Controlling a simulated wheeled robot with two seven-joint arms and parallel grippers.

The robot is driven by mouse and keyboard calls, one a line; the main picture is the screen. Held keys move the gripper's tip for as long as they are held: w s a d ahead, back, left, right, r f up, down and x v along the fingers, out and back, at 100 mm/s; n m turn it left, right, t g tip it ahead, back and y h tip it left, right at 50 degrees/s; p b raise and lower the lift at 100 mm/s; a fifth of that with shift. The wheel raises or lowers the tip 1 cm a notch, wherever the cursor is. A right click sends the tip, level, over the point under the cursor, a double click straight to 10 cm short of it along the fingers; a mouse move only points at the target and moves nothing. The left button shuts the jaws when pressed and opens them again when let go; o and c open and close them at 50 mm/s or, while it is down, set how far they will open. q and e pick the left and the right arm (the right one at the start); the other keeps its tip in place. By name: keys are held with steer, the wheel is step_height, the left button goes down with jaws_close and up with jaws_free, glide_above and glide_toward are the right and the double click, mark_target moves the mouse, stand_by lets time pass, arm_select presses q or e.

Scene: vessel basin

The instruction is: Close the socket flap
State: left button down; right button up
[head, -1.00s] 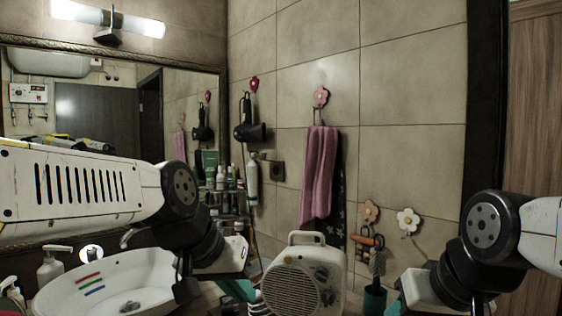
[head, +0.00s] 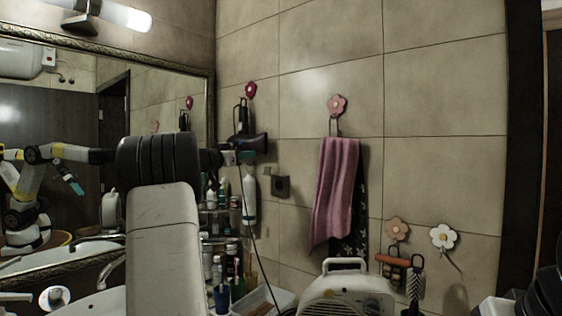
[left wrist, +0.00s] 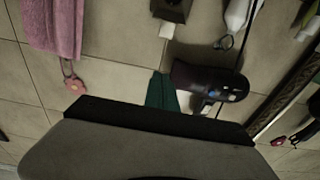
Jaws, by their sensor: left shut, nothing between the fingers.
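The dark wall socket (head: 281,186) is on the tiled wall, right of the hair dryer and left of the pink towel. A small pale piece at its upper left (head: 267,171) looks like the flap, standing open. In the left wrist view, turned upside down, the socket (left wrist: 172,9) is at the top edge and the pale piece (left wrist: 166,31) just below it. My left gripper (head: 246,157) is mostly hidden behind my arm. Its teal fingers show in the left wrist view (left wrist: 162,92), shut and empty, apart from the socket, beside the hair dryer. My right gripper is out of view.
The hair dryer (head: 250,143) hangs close to my left gripper, with its cord dangling. Shelves of bottles (head: 220,205) stand below it. The pink towel (head: 334,190) hangs to the right. A heater (head: 348,295) stands below. The wall around the socket is bare.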

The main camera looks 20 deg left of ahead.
arm_select(q)
steer(key=x, duration=0.8)
steer(key=shift+w+d, duration=0.2)
steer(key=shift+w, duration=0.2)
steer(key=shift+s+a+f, duration=0.1)
steer(key=shift+s+f, duration=0.15)
steer(key=shift+f, duration=0.7)
steer(key=shift+s+a+f, duration=0.1)
steer(key=shift+s+f, duration=0.1)
steer(key=shift+f, duration=0.8)
